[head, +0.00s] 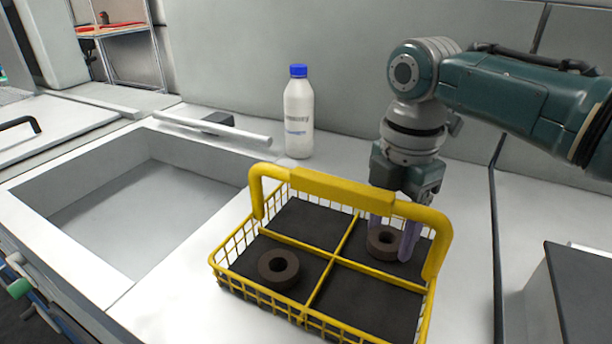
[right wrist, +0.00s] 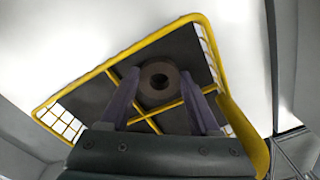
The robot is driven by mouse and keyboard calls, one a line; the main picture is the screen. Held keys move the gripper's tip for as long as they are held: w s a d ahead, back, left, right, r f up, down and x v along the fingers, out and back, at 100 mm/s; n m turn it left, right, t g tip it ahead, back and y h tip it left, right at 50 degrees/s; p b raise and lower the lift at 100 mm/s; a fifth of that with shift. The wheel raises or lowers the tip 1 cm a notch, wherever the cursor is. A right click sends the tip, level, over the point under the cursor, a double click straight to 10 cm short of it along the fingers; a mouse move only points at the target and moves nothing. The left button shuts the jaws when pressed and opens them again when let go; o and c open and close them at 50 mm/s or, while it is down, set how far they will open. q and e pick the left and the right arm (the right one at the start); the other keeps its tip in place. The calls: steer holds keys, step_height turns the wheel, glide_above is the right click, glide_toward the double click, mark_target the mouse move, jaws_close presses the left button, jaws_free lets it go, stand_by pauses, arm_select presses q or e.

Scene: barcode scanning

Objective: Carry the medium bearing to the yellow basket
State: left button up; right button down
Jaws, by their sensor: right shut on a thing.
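The yellow basket (head: 330,259) stands on the white counter and is split into compartments with dark floors. My right gripper (head: 394,240) reaches down into its back right compartment, past the handle. Its purple fingers are shut on a dark brown ring-shaped bearing (head: 383,243), which also shows between the fingers in the right wrist view (right wrist: 160,96). I cannot tell whether this bearing touches the compartment floor. Another dark bearing (head: 278,265) lies flat in the front left compartment. The back left and front right compartments look empty. My left gripper is not in view.
A white bottle with a blue cap (head: 298,115) stands behind the basket. A sink (head: 140,195) opens at the left. A dark box-like object (head: 585,290) is at the right edge. The yellow handle (head: 345,190) arches close to my right gripper.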

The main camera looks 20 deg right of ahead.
mark_target(389, 236)
steer(key=shift+f, duration=0.15)
steer(key=shift+c, duration=0.6)
jaws_free()
step_height(389, 236, up, 12)
steer(key=p, duration=0.2)
